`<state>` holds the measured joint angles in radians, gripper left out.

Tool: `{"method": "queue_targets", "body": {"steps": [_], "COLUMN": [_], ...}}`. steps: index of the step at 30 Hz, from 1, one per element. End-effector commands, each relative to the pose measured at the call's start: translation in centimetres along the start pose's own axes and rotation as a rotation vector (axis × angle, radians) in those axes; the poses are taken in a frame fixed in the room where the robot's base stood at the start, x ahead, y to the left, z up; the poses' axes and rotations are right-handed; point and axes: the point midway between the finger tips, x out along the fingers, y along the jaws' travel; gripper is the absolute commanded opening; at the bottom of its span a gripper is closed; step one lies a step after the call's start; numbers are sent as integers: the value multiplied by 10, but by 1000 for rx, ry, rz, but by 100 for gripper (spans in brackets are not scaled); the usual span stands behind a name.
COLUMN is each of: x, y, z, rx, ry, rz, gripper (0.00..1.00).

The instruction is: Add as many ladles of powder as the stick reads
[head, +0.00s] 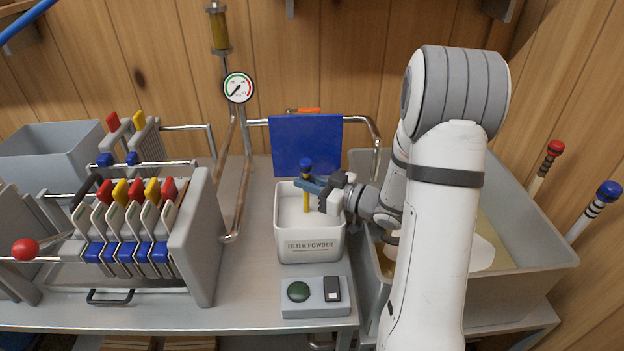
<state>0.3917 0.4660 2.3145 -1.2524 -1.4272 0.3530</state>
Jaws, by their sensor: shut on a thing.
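The ladle stands about upright inside the white bin marked FILTER POWDER (310,247). Its lower end is hidden in or behind the white powder (290,208). A grey tank (545,265) with tan liquid and something pale in it is at the right, partly behind my arm. Two banded sticks lean at the far right, one red-topped (548,160) and one blue-topped (596,207). I cannot tell which stick is meant or its reading.
A blue panel (307,145) stands behind the bin. A box with a green button and a dark switch (316,297) sits in front of it. The filter press with coloured tabs (203,240) fills the left. A gauge (238,87) and pipes are at the back.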

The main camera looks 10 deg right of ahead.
Motion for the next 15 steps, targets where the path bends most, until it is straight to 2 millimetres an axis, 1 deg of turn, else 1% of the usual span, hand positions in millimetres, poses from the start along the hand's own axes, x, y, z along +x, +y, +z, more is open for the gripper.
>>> {"method": "queue_targets", "body": {"steps": [1,9,15], "x": [4,4,2], "y": [-4,-3,-2], "z": [-20,-52,-72], "rx": [-1,-9,-12], "ry": [21,25,22], "rz": [-16,-13,-9], "gripper": [0,0,0]}}
